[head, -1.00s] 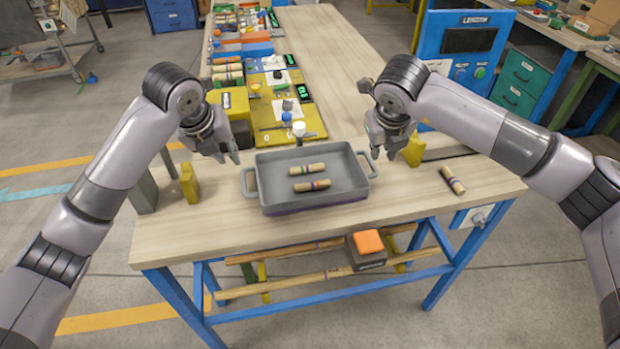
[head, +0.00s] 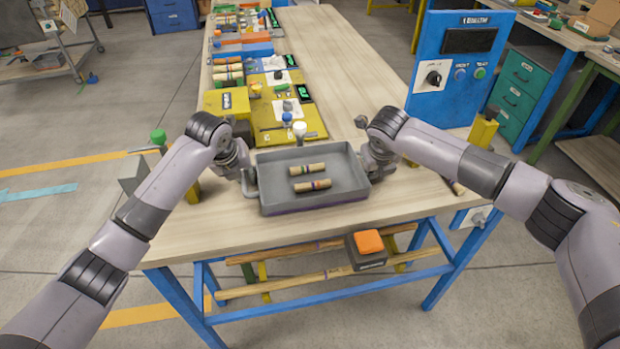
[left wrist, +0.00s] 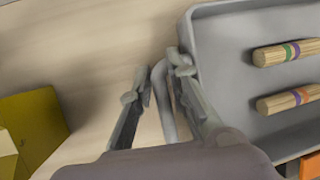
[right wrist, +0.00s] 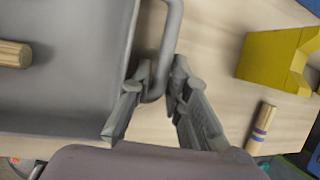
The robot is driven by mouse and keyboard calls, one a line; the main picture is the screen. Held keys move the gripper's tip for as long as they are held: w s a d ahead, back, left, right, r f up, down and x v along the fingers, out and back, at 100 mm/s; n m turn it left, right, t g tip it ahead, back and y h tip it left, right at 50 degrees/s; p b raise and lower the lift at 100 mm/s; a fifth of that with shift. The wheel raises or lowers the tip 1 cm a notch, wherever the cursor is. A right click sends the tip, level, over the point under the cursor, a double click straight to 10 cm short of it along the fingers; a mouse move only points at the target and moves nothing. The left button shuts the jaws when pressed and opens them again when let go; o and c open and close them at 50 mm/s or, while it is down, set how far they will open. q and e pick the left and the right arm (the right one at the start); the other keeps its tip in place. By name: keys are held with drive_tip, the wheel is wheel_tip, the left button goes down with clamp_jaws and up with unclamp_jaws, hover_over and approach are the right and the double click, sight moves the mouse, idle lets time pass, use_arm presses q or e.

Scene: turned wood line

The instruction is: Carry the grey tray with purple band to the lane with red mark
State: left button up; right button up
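The grey tray (head: 315,202) lies near the front of the wooden table, with two banded wood pieces (head: 307,169) (head: 312,185) inside. My left gripper (head: 246,180) is at the tray's left handle; in the left wrist view the fingers (left wrist: 160,82) close in on both sides of the handle (left wrist: 165,112). My right gripper (head: 373,172) is at the right handle; in the right wrist view its fingers (right wrist: 158,80) stand on both sides of that handle (right wrist: 170,30), apparently touching. I see no lane with red mark.
Yellow blocks stand beside the tray, at left (left wrist: 35,125) and right (right wrist: 268,60). A loose banded piece (right wrist: 261,128) lies right of the tray. Behind stand a yellow board (head: 285,118) with fittings and a blue control panel (head: 455,75). Bare tabletop (head: 345,80) lies behind the tray.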

use_arm(q)
drive_tip(key=shift+c, duration=0.2)
clamp_jaws()
use_arm(e)
clamp_jaws()
use_arm(q)
drive_tip(key=shift+r, duration=0.1)
